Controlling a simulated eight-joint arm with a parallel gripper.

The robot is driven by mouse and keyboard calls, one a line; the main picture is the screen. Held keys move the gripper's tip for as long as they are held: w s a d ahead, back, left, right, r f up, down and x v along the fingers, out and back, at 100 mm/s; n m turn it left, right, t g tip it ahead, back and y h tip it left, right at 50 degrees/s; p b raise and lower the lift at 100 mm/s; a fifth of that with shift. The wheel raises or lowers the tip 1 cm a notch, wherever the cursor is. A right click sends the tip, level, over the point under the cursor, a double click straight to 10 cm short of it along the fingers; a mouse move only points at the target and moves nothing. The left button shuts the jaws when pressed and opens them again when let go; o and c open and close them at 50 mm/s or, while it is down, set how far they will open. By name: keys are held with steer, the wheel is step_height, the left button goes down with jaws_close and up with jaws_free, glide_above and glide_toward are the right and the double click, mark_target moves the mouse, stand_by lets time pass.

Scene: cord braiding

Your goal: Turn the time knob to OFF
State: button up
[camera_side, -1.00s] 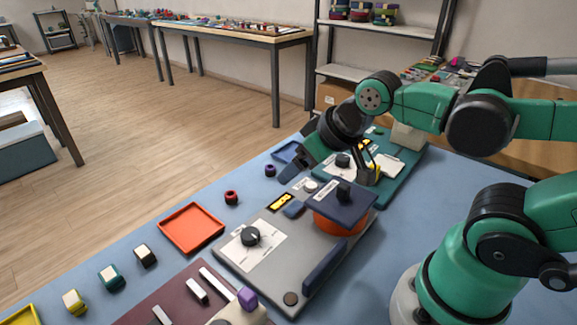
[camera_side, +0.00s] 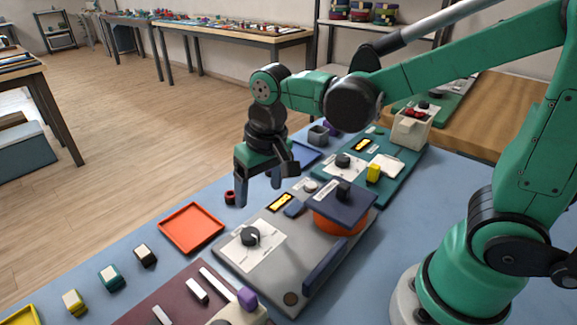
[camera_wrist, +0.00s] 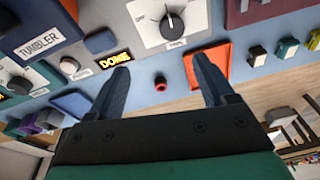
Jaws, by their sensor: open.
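The time knob (camera_side: 250,236) is a black dial on a white plate on the grey station (camera_side: 290,262). In the wrist view the time knob (camera_wrist: 172,22) is at the top, with the word OFF at its left. Its white pointer seems to aim up in that view, away from OFF; its exact setting is too small to read. My gripper (camera_side: 258,196) is open and empty, above and behind the knob in the side view. The wrist view shows my gripper (camera_wrist: 161,72) with fingers wide apart, not touching the knob.
A lit DONE display (camera_wrist: 115,58) and the navy-topped tumbler (camera_side: 343,200) are on the grey station. An orange tray (camera_side: 191,229) lies left of the station. A teal station (camera_side: 400,175) stands farther back.

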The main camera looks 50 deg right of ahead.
mark_target(250, 233)
steer(key=a+f+g, duration=0.1)
steer(key=w+a+f+g, duration=0.1)
steer(key=f, duration=0.1)
steer(key=shift+a+f+m, duration=0.1)
steer(key=shift+a+m, duration=0.05)
steer(key=shift+m, duration=0.15)
steer(key=shift+f, duration=2.75)
jaws_close()
